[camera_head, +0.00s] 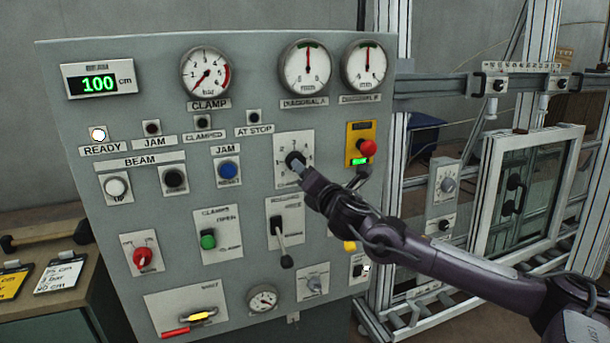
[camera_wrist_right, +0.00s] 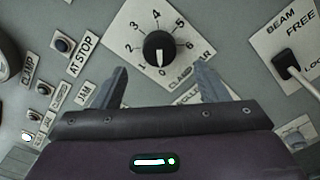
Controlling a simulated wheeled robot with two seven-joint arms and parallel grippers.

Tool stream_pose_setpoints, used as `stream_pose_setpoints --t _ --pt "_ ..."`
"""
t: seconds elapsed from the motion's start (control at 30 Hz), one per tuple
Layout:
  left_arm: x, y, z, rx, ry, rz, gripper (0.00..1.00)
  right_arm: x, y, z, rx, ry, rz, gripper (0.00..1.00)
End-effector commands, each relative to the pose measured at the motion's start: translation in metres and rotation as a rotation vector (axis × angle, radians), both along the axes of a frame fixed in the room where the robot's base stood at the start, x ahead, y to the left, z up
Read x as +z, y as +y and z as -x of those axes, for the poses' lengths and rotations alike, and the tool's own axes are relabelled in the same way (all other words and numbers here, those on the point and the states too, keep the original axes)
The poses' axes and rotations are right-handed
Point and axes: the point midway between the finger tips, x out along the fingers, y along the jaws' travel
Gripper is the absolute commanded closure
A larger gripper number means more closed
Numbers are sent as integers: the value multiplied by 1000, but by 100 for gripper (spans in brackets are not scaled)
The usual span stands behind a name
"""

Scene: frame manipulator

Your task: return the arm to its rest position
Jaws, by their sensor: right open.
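My right arm comes in from the lower right in the head view and reaches up to the control panel (camera_head: 110,237). My right gripper (camera_head: 301,171) is at the black clamp bar knob (camera_head: 294,158) in the panel's upper middle. In the right wrist view the gripper (camera_wrist_right: 161,72) is open, its fingers apart with nothing between them. The knob (camera_wrist_right: 159,48) shows just beyond the fingertips, on a white dial plate numbered 0 to 6, with its white mark by 0. The fingers do not visibly touch it. My left gripper is not in view.
A red mushroom button (camera_head: 367,147) on a yellow plate is right of the knob, and a blue button (camera_head: 228,170) is left. A lever (camera_head: 281,240) sticks out below. A metal frame with a window (camera_head: 520,195) stands at right. Cards lie on a bench (camera_head: 75,303) at left.

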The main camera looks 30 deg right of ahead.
Motion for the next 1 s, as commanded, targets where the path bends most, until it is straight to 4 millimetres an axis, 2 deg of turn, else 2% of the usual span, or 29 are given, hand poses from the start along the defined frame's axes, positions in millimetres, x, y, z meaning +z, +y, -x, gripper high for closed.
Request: stream_pose_setpoints --t 0.2,0.67,0.73,0.77,0.87,0.97,1.0 --pt "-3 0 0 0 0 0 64 0 3 9 1 1 0 33" --pt "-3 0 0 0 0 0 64 0 3 9 1 1 -1 33" --pt "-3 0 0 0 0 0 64 -5 1 8 -2 5 -13 33" --pt "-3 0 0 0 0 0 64 -10 -1 7 -6 10 -26 33" --pt "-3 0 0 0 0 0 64 -45 -13 0 -29 39 -119 33" --pt "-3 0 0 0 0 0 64 -106 -32 -6 -75 84 -277 33" --pt "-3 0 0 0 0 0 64 -136 -40 -6 -102 106 -348 33"
